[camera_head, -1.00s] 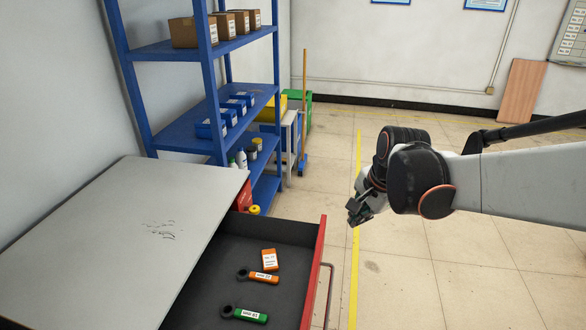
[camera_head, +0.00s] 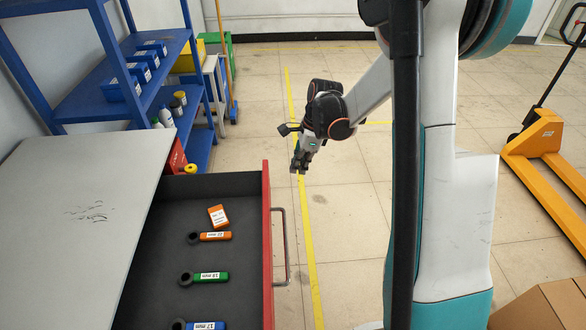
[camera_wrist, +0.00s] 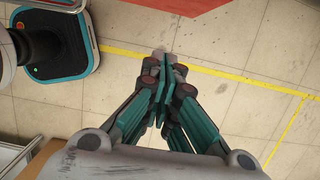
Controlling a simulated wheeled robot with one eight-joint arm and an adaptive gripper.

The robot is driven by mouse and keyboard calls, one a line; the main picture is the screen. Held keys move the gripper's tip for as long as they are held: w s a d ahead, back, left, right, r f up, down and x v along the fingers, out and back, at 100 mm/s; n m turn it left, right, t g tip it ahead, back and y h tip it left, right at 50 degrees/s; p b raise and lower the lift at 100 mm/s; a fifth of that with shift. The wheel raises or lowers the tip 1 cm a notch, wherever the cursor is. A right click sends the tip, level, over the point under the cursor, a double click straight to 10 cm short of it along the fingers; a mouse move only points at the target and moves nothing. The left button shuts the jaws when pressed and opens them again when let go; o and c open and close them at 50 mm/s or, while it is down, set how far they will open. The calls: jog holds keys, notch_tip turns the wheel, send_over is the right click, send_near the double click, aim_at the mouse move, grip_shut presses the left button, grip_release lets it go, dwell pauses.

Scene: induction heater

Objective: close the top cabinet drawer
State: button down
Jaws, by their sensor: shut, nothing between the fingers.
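The top drawer (camera_head: 266,240) of the grey-topped cabinet (camera_head: 75,205) stands pulled out to the right in the head view. Its front is red, with a bar handle (camera_head: 286,245) on the outer face. Inside lie an orange box (camera_head: 218,216) and several wrenches with coloured handles, such as a green one (camera_head: 208,277). My gripper (camera_head: 297,170) is shut and empty. In the picture it is right of the drawer's far corner, apart from the front and handle. In the wrist view my gripper (camera_wrist: 168,70) points over the floor with its fingers together.
A blue shelf rack (camera_head: 165,95) with bins and bottles stands behind the cabinet. An orange pallet jack (camera_head: 545,150) is at the right, and a cardboard box (camera_head: 545,305) at the lower right. The tiled floor beside the drawer is clear.

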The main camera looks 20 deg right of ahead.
jog(key=w+a+f+b, duration=0.2)
jog(key=a+f+b, duration=0.1)
jog(key=a+f, duration=0.2)
jog(key=shift+b+x, duration=0.35)
jog(key=shift+x, duration=1)
jog(key=shift+a, duration=0.1)
jog(key=w+a, duration=0.3)
jog(key=a, duration=0.7)
jog(key=w+a, duration=0.4)
jog(key=a, duration=0.6)
jog(key=w+a, duration=0.3)
jog(key=a, duration=0.7)
jog(key=shift+w+p, duration=0.3)
jog(key=shift+w, duration=0.1)
